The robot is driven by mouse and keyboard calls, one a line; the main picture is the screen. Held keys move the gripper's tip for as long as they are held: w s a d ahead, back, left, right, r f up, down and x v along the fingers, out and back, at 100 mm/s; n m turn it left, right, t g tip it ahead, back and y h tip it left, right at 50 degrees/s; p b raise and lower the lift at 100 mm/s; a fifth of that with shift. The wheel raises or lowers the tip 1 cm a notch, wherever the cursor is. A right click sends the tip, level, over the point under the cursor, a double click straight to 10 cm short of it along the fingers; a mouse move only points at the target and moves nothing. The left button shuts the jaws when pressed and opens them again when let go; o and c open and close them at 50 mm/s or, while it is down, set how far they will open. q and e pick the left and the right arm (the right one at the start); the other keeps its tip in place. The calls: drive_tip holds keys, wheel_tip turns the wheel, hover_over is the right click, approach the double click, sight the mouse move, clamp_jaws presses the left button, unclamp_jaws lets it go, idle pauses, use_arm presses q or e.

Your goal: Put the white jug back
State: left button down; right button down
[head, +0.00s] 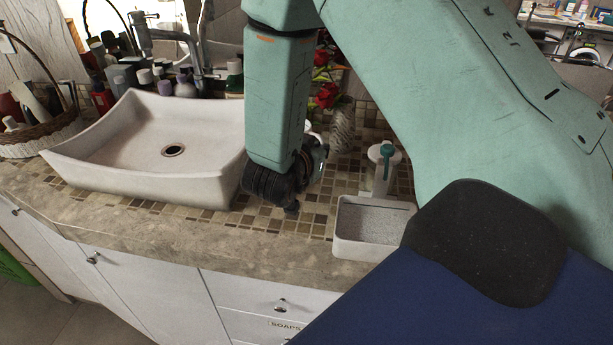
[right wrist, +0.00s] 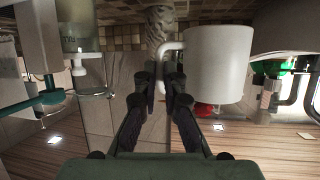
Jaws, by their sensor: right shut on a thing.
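The white jug (right wrist: 215,65) shows large in the right wrist view, with its handle on the side toward the fingers. My right gripper (right wrist: 160,84) is shut on the jug at its handle. In the head view my right gripper (head: 298,178) is low over the tiled counter, between the sink and the white tray. There the jug is almost wholly hidden behind the gripper and arm. I cannot tell whether the jug touches the counter. My left gripper is not in view.
The white sink (head: 130,150) stands left of my right gripper. The white tray (head: 370,245) and a white dispenser with a teal pump (head: 384,165) stand to the right. Red flowers (head: 327,95) are behind. Bottles (head: 185,85) crowd behind the sink, near a basket (head: 40,135).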

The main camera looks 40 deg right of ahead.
drive_tip(key=f, duration=0.3)
drive_tip(key=shift+w+d+f, duration=0.1)
drive_tip(key=shift+w+f, duration=0.1)
drive_tip(key=shift+f, duration=0.1)
drive_tip(key=f, duration=0.2)
drive_tip(key=f+b, duration=0.1)
drive_tip(key=shift+s+f, duration=0.1)
drive_tip(key=shift+s, duration=0.15)
drive_tip(key=shift+w, duration=0.2)
drive_tip(key=shift+f, duration=0.2)
drive_tip(key=c, duration=1.5)
unclamp_jaws()
drive_tip(key=shift+s+r, duration=0.1)
drive_tip(key=shift+s, duration=0.05)
drive_tip(key=shift+o, duration=0.2)
